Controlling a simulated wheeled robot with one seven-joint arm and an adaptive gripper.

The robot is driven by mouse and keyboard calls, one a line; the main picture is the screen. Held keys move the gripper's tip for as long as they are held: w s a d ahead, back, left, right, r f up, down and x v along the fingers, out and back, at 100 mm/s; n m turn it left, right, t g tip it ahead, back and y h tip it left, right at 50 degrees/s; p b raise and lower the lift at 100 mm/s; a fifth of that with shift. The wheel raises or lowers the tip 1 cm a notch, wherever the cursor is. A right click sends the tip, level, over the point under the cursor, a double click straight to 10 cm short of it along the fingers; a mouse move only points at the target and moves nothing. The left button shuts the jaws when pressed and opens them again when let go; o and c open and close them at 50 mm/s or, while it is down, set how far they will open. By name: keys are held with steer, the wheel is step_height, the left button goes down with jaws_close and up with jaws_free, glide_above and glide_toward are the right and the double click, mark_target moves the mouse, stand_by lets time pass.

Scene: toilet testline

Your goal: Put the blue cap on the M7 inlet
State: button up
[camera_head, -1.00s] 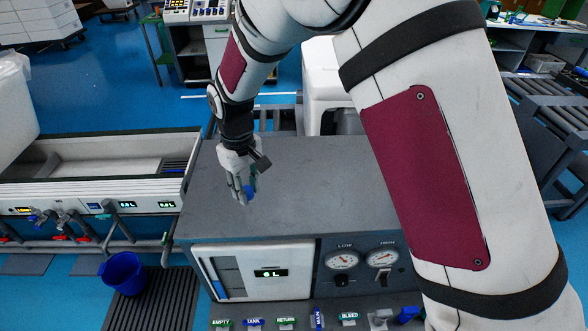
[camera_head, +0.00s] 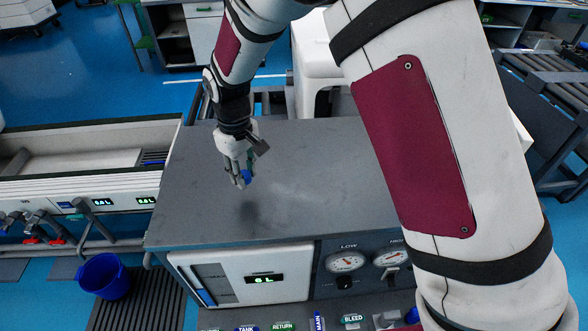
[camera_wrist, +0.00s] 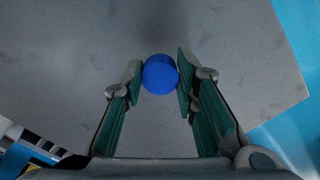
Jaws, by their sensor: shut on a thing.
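The blue cap (camera_wrist: 160,75) is round and sits between the two fingertips of my gripper (camera_wrist: 160,80) in the wrist view. My gripper is shut on it. In the head view my gripper (camera_head: 242,178) points down over the grey bench top, with the cap (camera_head: 246,177) partly hidden by the fingers. A shadow on the top below shows that the cap is held above the surface. I cannot make out any M7 label. Several pipe fittings (camera_head: 62,229) with red and blue parts show on the front of the trough at the left.
The grey bench top (camera_head: 300,190) is clear. Its front has a level display (camera_head: 262,280), gauges (camera_head: 345,262) and labelled tags (camera_head: 283,326). A blue bucket (camera_head: 104,276) stands on the floor in front of the trough (camera_head: 80,160). My arm covers the right side.

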steer(key=p, duration=0.2)
glide_above(301, 182)
steer(key=shift+a+f, duration=0.1)
steer(key=shift+f, duration=0.6)
steer(key=shift+f+p, duration=0.55)
steer(key=shift+f, duration=1.15)
steer(key=shift+f, duration=0.1)
steer(key=o, duration=0.7)
steer(key=shift+o, duration=0.2)
